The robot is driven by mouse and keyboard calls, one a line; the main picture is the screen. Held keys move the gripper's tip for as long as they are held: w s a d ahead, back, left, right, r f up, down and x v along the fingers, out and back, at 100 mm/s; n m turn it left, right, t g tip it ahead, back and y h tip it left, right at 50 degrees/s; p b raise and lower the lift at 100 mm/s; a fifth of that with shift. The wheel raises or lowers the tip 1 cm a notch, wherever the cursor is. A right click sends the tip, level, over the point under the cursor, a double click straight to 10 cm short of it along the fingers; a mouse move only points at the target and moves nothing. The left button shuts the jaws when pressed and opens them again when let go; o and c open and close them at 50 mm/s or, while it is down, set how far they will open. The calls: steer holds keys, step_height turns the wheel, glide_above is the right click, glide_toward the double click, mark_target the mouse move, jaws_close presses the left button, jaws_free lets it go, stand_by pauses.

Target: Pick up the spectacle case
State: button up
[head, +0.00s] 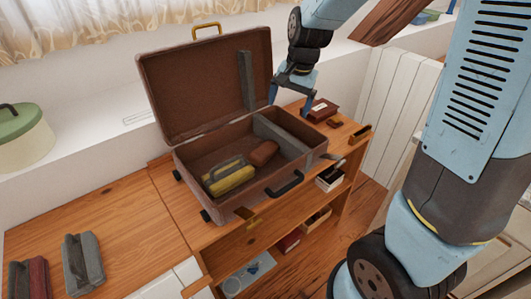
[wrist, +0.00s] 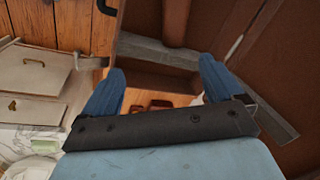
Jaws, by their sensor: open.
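A brown, rounded case (head: 263,152), which looks like the spectacle case, lies inside the open suitcase (head: 190,160), right of a yellow bundle (head: 229,177). In the wrist view a brown rounded shape (wrist: 175,22) at the top edge seems to be the same case, partly cut off. My gripper (head: 289,101) is open and empty, fingers pointing down, above the suitcase's back right corner. It is up and to the right of the case, apart from it. In the wrist view my gripper (wrist: 163,68) shows both blue fingers spread apart with nothing held.
The raised lid (head: 195,90) stands behind and left of my gripper. A grey divider (head: 285,137) crosses the suitcase's right part. A dark red box (head: 321,111) sits on the wood just right of the suitcase. Grey and dark red bundles (head: 83,265) (head: 27,280) lie front left.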

steer(key=m+g, duration=0.1)
steer(key=m, duration=0.1)
glide_toward(264, 148)
steer(key=shift+h, duration=0.3)
steer(key=f, duration=0.7)
steer(key=shift+w+a+f, duration=0.15)
steer(key=shift+w+a, duration=0.1)
steer(key=shift+w, duration=0.05)
steer(key=shift+a+f, duration=0.25)
steer(key=shift+f, duration=1.05)
steer(key=shift+a+f, duration=0.25)
steer(key=shift+f, duration=1.1)
steer(key=shift+c, duration=0.3)
steer(key=c, duration=1.1)
steer(key=shift+r, duration=0.1)
